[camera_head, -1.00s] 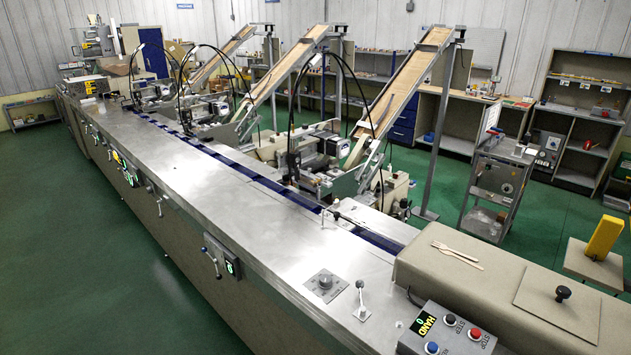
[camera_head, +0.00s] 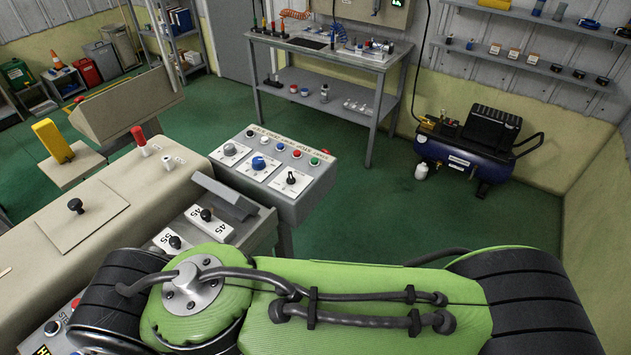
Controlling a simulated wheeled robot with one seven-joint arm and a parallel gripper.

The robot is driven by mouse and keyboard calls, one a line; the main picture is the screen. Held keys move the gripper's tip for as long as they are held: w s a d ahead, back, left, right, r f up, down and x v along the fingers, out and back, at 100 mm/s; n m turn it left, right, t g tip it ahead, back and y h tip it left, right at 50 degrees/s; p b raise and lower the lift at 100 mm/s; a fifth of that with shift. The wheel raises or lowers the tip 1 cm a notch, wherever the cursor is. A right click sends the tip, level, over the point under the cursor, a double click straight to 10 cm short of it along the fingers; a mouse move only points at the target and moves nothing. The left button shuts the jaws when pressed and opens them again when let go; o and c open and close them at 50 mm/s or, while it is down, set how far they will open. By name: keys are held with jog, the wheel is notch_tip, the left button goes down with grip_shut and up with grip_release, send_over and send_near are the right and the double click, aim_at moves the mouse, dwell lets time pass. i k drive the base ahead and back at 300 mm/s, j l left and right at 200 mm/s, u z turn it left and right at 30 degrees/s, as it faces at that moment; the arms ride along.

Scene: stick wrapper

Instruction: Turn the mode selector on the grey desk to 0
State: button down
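A grey desk-like control box (camera_head: 317,189) stands at centre left in the head view, with a sloped top. Its top carries a light grey knob (camera_head: 229,149), a blue knob (camera_head: 258,163) and a black knob with a pointer (camera_head: 291,178), each on a white plate. Several coloured buttons line its back edge. The plate lettering is too small to read, so I cannot tell which knob is the mode selector or its setting. My green arm crosses the foreground, in front of the box. My gripper is not in view.
A beige machine cover (camera_head: 130,185) is at left. A workbench (camera_head: 335,55) stands behind, and a blue compressor (camera_head: 460,150) is at right. Green floor (camera_head: 430,215) lies clear between.

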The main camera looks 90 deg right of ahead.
aim_at(291, 180)
jog(key=z, duration=2.8)
